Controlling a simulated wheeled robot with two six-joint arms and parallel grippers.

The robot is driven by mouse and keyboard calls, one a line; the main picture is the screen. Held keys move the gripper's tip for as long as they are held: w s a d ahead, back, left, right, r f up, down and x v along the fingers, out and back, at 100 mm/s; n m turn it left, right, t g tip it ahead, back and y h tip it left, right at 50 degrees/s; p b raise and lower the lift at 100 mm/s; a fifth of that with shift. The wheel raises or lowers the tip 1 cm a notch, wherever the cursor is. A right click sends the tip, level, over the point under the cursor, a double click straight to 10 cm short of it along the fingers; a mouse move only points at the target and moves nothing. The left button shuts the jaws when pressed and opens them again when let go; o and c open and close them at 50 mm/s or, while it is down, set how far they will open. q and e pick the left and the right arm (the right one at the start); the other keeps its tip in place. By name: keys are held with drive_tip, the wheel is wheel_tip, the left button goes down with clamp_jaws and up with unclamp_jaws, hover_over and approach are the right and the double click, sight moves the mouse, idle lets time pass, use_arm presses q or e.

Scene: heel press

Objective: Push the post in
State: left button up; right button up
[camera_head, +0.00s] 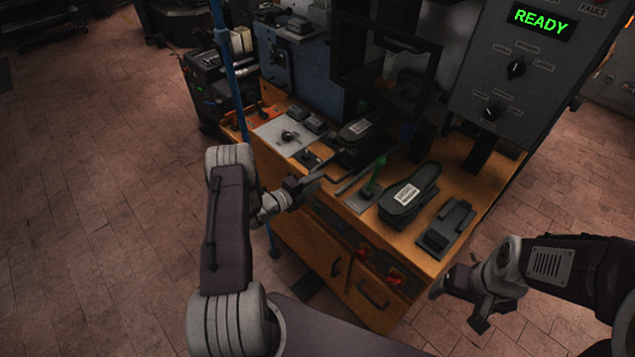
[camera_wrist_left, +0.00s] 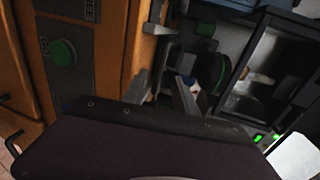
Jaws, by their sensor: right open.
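My left gripper (camera_head: 303,186) is at the front edge of the wooden bench (camera_head: 420,245), beside a small dark plate with a short black knobbed post (camera_head: 307,156). I cannot tell whether it touches anything. I cannot tell which of these is the task's post. My right gripper (camera_head: 474,306) is open and empty, off the bench's right front corner.
A black pedal (camera_head: 409,194) with a white label and a dark block (camera_head: 446,226) sit on the bench. A grey control box (camera_head: 515,70) reads READY. A blue pole (camera_head: 230,75) rises beside my left arm. The left wrist view shows a green button (camera_wrist_left: 62,52).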

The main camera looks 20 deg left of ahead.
sight(326, 175)
use_arm(q)
drive_tip(key=shift+w+f, duration=0.1)
drive_tip(key=shift+w, duration=0.15)
drive_tip(key=shift+c, duration=1.4)
drive_tip(key=b+x, duration=0.5)
drive_tip(key=b, duration=0.5)
drive_tip(key=shift+a, duration=0.1)
use_arm(e)
wheel_tip(326, 175, down, 10)
drive_tip(key=shift+w+f, duration=0.2)
drive_tip(key=shift+f, duration=0.05)
use_arm(q)
drive_tip(key=shift+c, duration=0.3)
clamp_jaws()
